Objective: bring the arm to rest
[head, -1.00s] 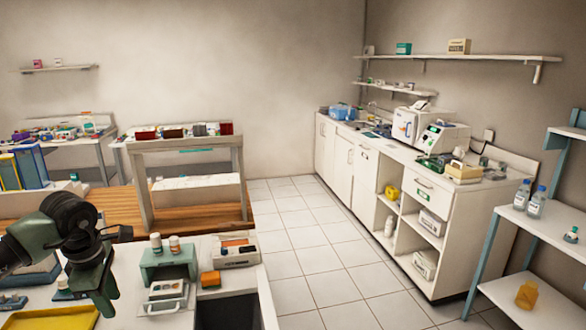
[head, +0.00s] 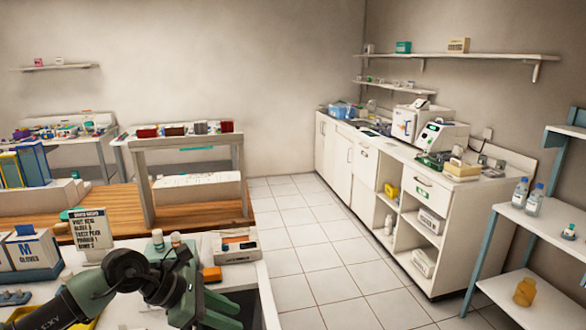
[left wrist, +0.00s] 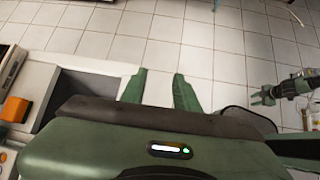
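My left arm (head: 130,275) reaches in from the lower left in the head view. Its green gripper (head: 222,312) is at the bottom, in front of the white counter's right end. In the left wrist view the two green fingertips (left wrist: 160,84) stand apart with nothing between them, over the counter edge and tiled floor. My right gripper (left wrist: 258,97) shows small at the right of the left wrist view, over the floor. Its fingers look parted and empty. It is not in the head view.
The white counter (head: 245,270) holds an orange block (head: 212,274), a white device (head: 236,248), small bottles (head: 158,238), a sign (head: 90,228) and a gloves box (head: 30,250). A wooden table with a white rack (head: 145,190) stands behind. The tiled floor (head: 315,255) is clear.

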